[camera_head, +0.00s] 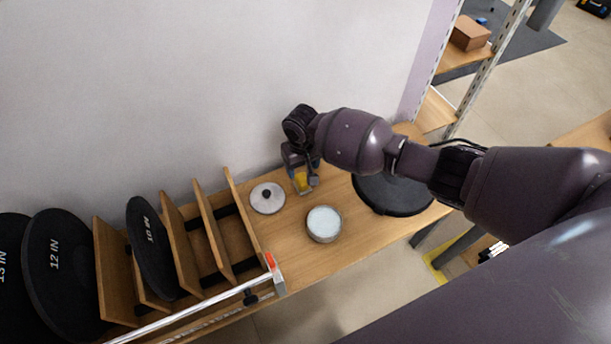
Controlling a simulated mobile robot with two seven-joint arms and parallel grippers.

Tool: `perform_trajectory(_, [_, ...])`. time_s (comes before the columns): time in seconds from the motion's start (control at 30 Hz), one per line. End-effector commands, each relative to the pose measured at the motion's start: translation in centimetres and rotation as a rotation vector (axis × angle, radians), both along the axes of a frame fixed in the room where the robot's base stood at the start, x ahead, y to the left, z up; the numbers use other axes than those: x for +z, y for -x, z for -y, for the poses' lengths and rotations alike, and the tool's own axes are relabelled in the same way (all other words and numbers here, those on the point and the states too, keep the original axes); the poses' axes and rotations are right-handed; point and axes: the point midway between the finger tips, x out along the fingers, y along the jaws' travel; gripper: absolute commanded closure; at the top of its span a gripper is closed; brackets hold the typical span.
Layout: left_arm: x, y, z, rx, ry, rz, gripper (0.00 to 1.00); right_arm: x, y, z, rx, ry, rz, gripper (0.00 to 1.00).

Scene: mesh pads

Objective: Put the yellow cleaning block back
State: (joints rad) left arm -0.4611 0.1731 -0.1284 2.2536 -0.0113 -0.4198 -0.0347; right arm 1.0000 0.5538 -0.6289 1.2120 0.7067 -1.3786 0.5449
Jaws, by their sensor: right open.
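The yellow cleaning block (302,182) is small and sits at the back of the wooden table, near the wall. My right gripper (304,187) points down over it from above, with its fingers open and close around the block. The gripper hides part of the block. I cannot tell whether the fingers touch it. My left gripper is not in view.
A round lid (267,198) with a dark knob lies left of the block, and a round container with a pale top (323,223) stands in front. A large black disc (392,192) lies to the right. A wooden rack (205,238) with black discs stands left.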

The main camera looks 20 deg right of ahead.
Motion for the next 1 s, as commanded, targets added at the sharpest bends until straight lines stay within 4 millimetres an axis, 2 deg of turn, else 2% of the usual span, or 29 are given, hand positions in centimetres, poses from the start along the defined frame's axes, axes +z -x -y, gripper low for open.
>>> perform_trajectory(0.03, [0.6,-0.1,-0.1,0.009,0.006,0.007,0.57,1.8,-0.2,0.0,0.000,0.000,0.010,0.37])
perform_trajectory(0.2, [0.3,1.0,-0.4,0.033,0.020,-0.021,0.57,3.9,-0.1,0.0,0.000,0.001,0.005,0.37])
perform_trajectory(0.3, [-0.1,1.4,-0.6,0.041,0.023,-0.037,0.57,4.6,0.0,0.0,0.000,0.001,0.002,0.37])
perform_trajectory(1.0, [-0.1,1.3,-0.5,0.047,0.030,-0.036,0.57,4.7,0.2,0.0,0.002,-0.001,-0.002,0.37])
